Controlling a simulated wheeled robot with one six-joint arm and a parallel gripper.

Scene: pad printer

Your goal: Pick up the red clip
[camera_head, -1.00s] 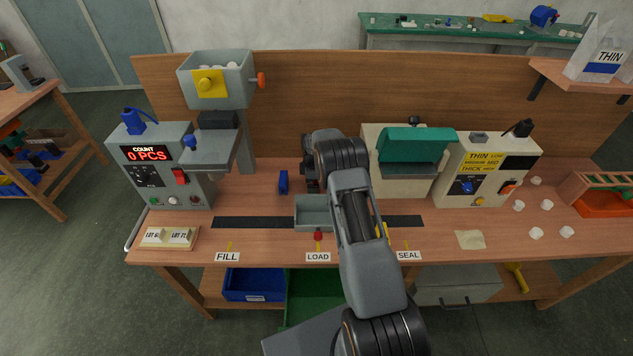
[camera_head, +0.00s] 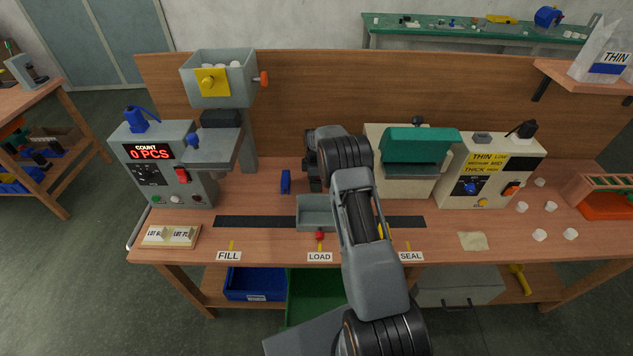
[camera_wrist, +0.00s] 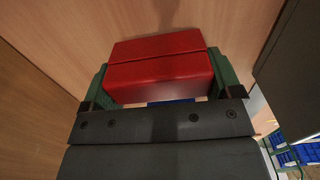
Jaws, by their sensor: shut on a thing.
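The red clip (camera_wrist: 160,70) fills the middle of the wrist view, a red block with a groove across it. My gripper (camera_wrist: 158,85) is shut on it, with one green finger pad against each side. In the head view my arm reaches over the bench toward the back, between the hopper stand and the teal-topped machine. The red clip and the fingertips are hidden there behind my own arm.
A blue clip (camera_head: 285,182) stands on the bench (camera_head: 255,203) just left of my arm. A grey tray (camera_head: 314,213) sits on the dark track at LOAD. The teal-topped sealer (camera_head: 405,180) is close on the right. The wooden back panel (camera_head: 310,95) stands behind.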

